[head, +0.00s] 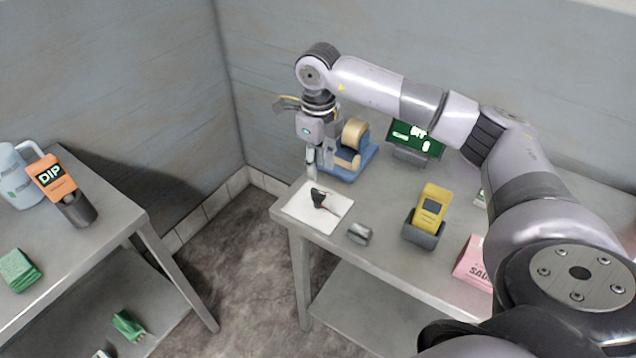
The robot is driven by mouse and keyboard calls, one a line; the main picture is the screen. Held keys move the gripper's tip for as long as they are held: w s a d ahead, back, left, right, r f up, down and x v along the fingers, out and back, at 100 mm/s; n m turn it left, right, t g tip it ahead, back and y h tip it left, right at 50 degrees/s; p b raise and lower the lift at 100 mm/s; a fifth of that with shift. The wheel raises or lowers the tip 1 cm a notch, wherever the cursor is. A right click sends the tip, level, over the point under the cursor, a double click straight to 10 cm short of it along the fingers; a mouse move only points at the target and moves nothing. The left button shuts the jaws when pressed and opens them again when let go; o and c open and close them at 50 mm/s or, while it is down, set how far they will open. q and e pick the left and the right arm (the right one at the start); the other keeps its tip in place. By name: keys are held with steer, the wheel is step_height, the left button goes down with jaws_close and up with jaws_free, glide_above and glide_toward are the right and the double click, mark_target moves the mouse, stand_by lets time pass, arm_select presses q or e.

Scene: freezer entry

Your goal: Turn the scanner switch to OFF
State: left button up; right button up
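A small black piece with a thin red mark, possibly the switch (319,198), is on a white square plate (333,213) at the table's left front corner. Any lettering on it is too small to read. My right gripper (311,170) points down just behind the black piece and looks apart from it. My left gripper is out of view.
A blue tape dispenser (357,165) stands close behind my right gripper. A small grey metal piece (359,234), a green-screened display (414,141) and a pink box (473,263) share the table. A left table (98,222) holds a jug and an orange DIP label; floor lies between.

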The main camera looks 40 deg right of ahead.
mark_target(318, 191)
step_height(318, 191, down, 8)
steer(key=shift+p, duration=0.8)
jaws_close()
